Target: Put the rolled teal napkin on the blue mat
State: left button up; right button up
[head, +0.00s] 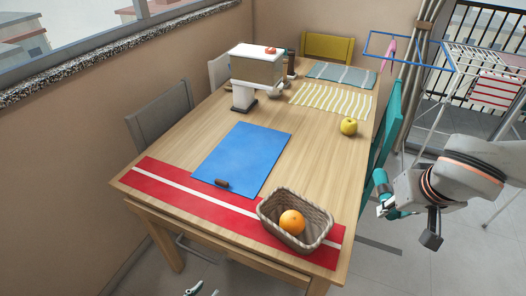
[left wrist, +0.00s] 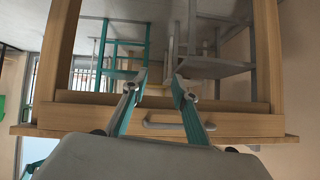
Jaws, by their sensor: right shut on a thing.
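The blue mat (head: 243,155) lies flat on the wooden table, left of its middle. A small dark brown rolled thing (head: 222,184) lies on its near edge. My right gripper (head: 384,204) is off the table's right side, near the teal chair. It is shut on a teal roll (head: 380,182), which looks like the rolled napkin; the gripper partly hides it. My left gripper shows only its fingertips at the bottom of the head view (head: 203,290). In the left wrist view (left wrist: 160,82) its fingers are apart with nothing between them, facing the table's drawer front.
A wicker basket (head: 270,215) with an orange (head: 292,222) stands on the red runner (head: 180,185) at the near end. A yellow apple (head: 348,126) lies right of the mat. A white-topped box-like thing (head: 257,67) stands behind it. A teal chair (head: 388,130) flanks the table.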

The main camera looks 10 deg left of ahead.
aim_at(238, 150)
jog(key=j+u, duration=0.1)
jog(key=u, duration=0.25)
jog(key=i+j+u, duration=0.1)
jog(key=u, duration=0.25)
jog(key=i+j+u, duration=0.1)
jog(key=u, duration=0.25)
jog(key=i+j, duration=0.15)
